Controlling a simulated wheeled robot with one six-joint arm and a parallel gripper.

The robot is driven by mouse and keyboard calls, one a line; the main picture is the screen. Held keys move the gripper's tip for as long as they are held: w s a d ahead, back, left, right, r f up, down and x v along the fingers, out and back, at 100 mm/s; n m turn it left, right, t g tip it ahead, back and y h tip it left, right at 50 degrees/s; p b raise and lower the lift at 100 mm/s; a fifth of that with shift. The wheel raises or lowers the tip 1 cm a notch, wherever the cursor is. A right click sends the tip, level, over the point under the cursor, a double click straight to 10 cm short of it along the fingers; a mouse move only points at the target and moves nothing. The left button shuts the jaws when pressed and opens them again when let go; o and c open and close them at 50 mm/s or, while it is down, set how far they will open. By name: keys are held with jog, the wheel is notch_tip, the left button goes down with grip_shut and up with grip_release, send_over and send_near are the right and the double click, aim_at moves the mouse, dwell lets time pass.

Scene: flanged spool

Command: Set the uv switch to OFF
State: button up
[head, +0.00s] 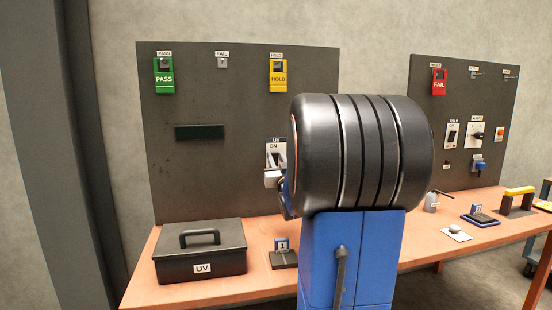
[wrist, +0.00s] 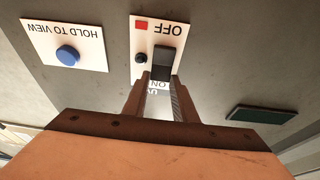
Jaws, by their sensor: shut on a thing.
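The uv switch is a white plate (head: 277,147) on the dark panel in the head view, marked UV and ON at its top. In the wrist view the plate (wrist: 144,28) appears upside down, with OFF and a red square at the far end and ON near my fingers. Its dark lever (wrist: 164,60) stands out from the plate; I cannot tell which way it is set. My gripper (wrist: 156,82) is shut on the lever, with one finger on either side. In the head view my gripper (head: 273,178) is at the plate's lower part, partly hiding it.
A blue HOLD TO VIEW button (wrist: 68,55) is beside the plate. A dark green strip (head: 199,132) is on the same panel. My arm hides the panel's right part.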

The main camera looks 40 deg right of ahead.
jog(key=shift+f, duration=0.1)
dwell(0.4)
jog(key=o, duration=1)
jog(key=shift+o, duration=0.2)
jog(key=shift+s+a, duration=0.1)
